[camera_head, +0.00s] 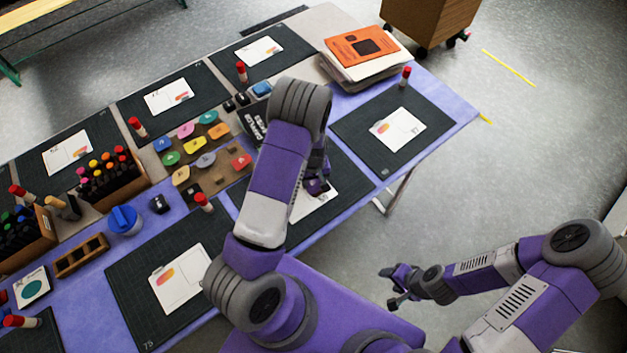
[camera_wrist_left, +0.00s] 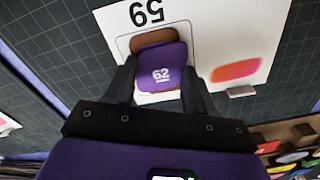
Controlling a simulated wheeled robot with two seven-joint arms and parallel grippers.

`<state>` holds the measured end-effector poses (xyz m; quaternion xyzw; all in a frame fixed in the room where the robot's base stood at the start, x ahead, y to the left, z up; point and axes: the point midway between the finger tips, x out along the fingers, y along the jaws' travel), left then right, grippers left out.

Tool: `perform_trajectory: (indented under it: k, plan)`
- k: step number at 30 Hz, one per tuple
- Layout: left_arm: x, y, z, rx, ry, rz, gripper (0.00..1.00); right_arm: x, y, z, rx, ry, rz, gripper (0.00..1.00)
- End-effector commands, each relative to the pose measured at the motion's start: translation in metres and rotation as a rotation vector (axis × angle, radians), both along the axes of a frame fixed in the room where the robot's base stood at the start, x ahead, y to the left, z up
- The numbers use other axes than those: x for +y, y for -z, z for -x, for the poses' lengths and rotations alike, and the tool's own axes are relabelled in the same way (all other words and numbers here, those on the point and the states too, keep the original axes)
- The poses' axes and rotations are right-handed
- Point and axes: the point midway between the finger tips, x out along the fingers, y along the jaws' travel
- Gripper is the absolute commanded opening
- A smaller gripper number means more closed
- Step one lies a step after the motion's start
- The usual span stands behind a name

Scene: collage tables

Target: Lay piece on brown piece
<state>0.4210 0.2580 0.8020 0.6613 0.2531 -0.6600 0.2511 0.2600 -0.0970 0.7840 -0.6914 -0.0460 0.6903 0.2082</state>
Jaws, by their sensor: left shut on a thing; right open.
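A purple piece (camera_wrist_left: 161,68) marked 62 is between the two fingers of my left gripper (camera_wrist_left: 163,85), which also shows in the head view (camera_head: 318,183). The brown piece (camera_wrist_left: 154,39) lies in the outlined box of a white card (camera_wrist_left: 210,40) marked 59, and only its upper part shows. The purple piece covers the rest; I cannot tell whether the two touch. In the head view my left arm hides much of the card and both pieces are hard to make out. My right gripper (camera_head: 393,286) is open and empty, off the table's right side.
The card lies on a dark cutting mat (camera_head: 351,190). A tray of coloured pieces (camera_head: 215,178) is left of my left arm. Glue sticks stand around, one (camera_head: 404,76) by the right mat (camera_head: 350,127). A paper stack (camera_head: 365,70) is at the back. Floor at right is clear.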

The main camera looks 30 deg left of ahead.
Motion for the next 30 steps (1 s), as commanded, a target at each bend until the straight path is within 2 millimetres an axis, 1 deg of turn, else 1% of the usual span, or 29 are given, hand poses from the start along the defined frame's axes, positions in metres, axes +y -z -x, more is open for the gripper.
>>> perform_trajectory:
  k: [1, 7, 10, 11, 15, 16, 19, 23, 26, 30]
  plan:
    - [0.0, 0.006, 0.001, 0.003, 0.0, 0.0, 0.27, 0.0, 0.003, 0.0, 0.0, 0.0, 0.0, 0.55]
    - [-0.001, 0.014, 0.003, 0.006, 0.001, 0.0, 0.27, 0.0, 0.009, 0.0, 0.0, 0.0, 0.0, 0.55]
    - [-0.001, 0.014, 0.003, 0.006, 0.0, 0.0, 0.27, 0.0, 0.009, 0.0, 0.0, 0.0, 0.0, 0.55]
    - [-0.001, 0.014, 0.003, 0.006, 0.0, 0.0, 0.56, 0.0, 0.009, 0.0, 0.0, 0.0, 0.0, 0.55]
    - [-0.001, 0.015, 0.004, 0.008, -0.001, 0.002, 0.78, 0.0, 0.009, 0.0, 0.0, 0.0, 0.0, 0.55]
    - [-0.001, 0.015, 0.004, 0.008, -0.002, 0.002, 0.79, 0.0, 0.009, 0.0, 0.0, 0.0, 0.0, 0.55]
    - [-0.001, 0.012, 0.004, 0.009, -0.002, 0.001, 0.8, 0.0, 0.006, 0.0, 0.0, 0.0, 0.0, 0.55]
    - [-0.001, 0.0, 0.005, 0.011, -0.002, 0.002, 0.8, 0.0, -0.004, 0.0, 0.0, 0.0, 0.0, 0.55]
    - [-0.001, -0.021, 0.003, 0.004, -0.001, 0.001, 0.8, 0.0, -0.006, 0.0, 0.0, 0.0, 0.0, 0.55]
    - [-0.001, -0.057, 0.002, 0.002, 0.001, 0.001, 0.8, 0.0, -0.011, 0.0, 0.0, 0.0, 0.0, 0.55]
